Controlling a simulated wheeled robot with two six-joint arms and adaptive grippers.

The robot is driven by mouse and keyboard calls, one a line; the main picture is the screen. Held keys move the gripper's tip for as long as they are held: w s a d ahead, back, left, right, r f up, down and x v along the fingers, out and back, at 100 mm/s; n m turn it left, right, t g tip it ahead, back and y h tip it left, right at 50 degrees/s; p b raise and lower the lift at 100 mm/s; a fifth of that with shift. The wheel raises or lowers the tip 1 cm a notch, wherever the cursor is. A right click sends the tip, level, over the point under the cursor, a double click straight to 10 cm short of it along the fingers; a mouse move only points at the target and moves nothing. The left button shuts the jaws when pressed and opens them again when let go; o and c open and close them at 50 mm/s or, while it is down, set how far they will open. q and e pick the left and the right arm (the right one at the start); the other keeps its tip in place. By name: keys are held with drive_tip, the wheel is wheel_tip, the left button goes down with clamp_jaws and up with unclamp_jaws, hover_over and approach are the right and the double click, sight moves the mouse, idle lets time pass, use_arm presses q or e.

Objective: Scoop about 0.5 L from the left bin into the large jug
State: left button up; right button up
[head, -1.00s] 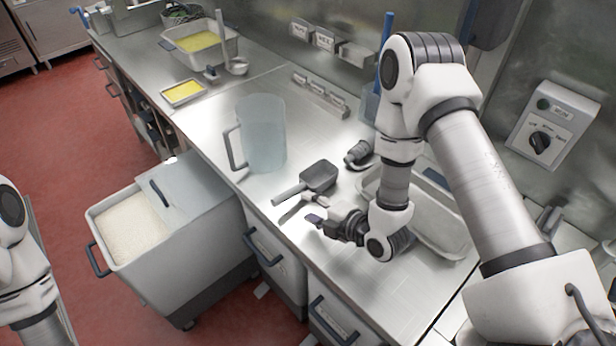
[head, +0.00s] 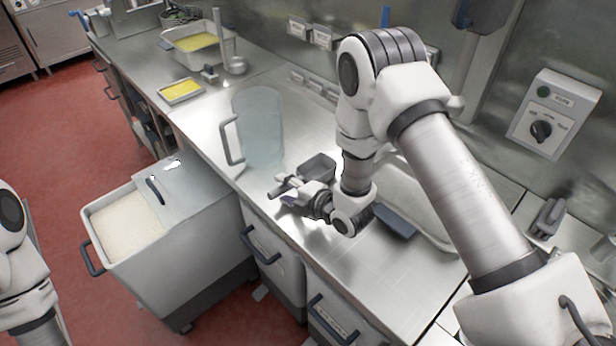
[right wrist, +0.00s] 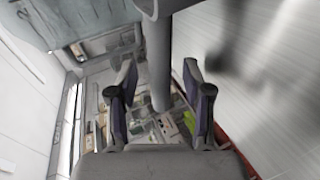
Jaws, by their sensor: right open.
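The grey scoop (head: 318,166) lies on the counter beside the large clear jug (head: 258,128), partly hidden by my right gripper. My right gripper (head: 288,194) is low over the counter at the scoop's handle. In the right wrist view my right gripper (right wrist: 160,104) is open. A grey bar, seemingly the scoop handle (right wrist: 158,60), runs between its spread fingers; I cannot tell whether they touch it. The jug stands upright and looks empty. The left bin (head: 165,245) holds white grains (head: 125,226) and its lid is partly open. My left gripper is not in view.
A shallow tray (head: 425,212) lies on the counter behind my right arm. A small yellow-filled tray (head: 181,91) and a larger pan (head: 190,52) with yellow contents stand farther back. A control box (head: 553,118) is on the wall.

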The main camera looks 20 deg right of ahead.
drive_tip(key=shift+w+d+f, duration=0.1)
clamp_jaws()
drive_tip(key=shift+r, duration=0.3)
wheel_tip(320, 180, up, 6)
drive_tip(key=p, duration=0.4)
drive_tip(key=shift+f, duration=0.15)
drive_tip(key=shift+f, duration=0.1)
